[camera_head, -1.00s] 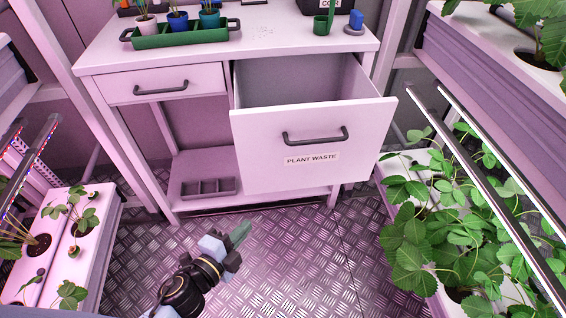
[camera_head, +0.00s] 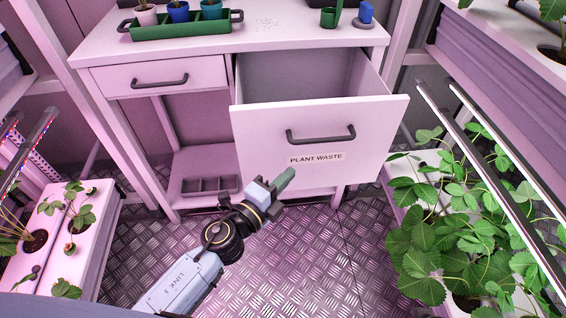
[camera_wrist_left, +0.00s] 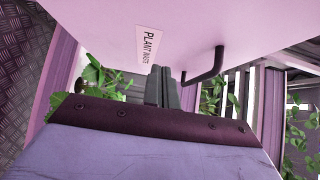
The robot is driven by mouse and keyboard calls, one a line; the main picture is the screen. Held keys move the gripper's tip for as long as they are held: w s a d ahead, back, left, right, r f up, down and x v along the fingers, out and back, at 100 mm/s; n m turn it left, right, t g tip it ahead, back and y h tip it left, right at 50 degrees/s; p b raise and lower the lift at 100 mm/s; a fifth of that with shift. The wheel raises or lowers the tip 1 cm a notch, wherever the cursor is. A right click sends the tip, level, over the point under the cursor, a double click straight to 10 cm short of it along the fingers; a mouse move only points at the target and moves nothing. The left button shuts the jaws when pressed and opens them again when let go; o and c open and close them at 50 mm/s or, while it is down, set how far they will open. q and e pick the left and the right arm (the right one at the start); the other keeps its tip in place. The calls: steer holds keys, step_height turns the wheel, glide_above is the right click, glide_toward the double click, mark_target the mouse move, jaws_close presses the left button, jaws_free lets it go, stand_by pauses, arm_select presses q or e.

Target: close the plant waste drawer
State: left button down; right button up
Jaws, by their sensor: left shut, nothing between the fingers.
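The plant waste drawer (camera_head: 365,145) is pulled well out of the white bench, with a dark bar handle (camera_head: 321,135) and a "PLANT WASTE" label on its front. My left gripper (camera_head: 284,182) is in front of the lower left part of the drawer front, below and left of the handle. Its fingers are shut and empty. In the left wrist view, the shut fingers (camera_wrist_left: 162,84) point toward the drawer front (camera_wrist_left: 105,25), near the label and beside the handle (camera_wrist_left: 205,68). I cannot tell whether they touch it. My right gripper is not in view.
A smaller closed drawer (camera_head: 150,82) is at the bench's left. A green tray (camera_head: 180,28) with small pots stands on top. Strawberry planters stand left (camera_head: 95,225) and right, with leafy plants (camera_head: 435,235) close to the drawer's right side. The metal floor (camera_head: 310,260) in front is clear.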

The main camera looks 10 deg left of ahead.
mark_target(294, 155)
arm_select(q)
steer(key=shift+w+a, duration=0.2)
steer(key=shift+w, duration=0.45)
steer(key=shift+w+a, duration=0.25)
steer(key=shift+w, duration=0.4)
steer(key=shift+w+a, duration=0.2)
steer(key=shift+w, duration=0.45)
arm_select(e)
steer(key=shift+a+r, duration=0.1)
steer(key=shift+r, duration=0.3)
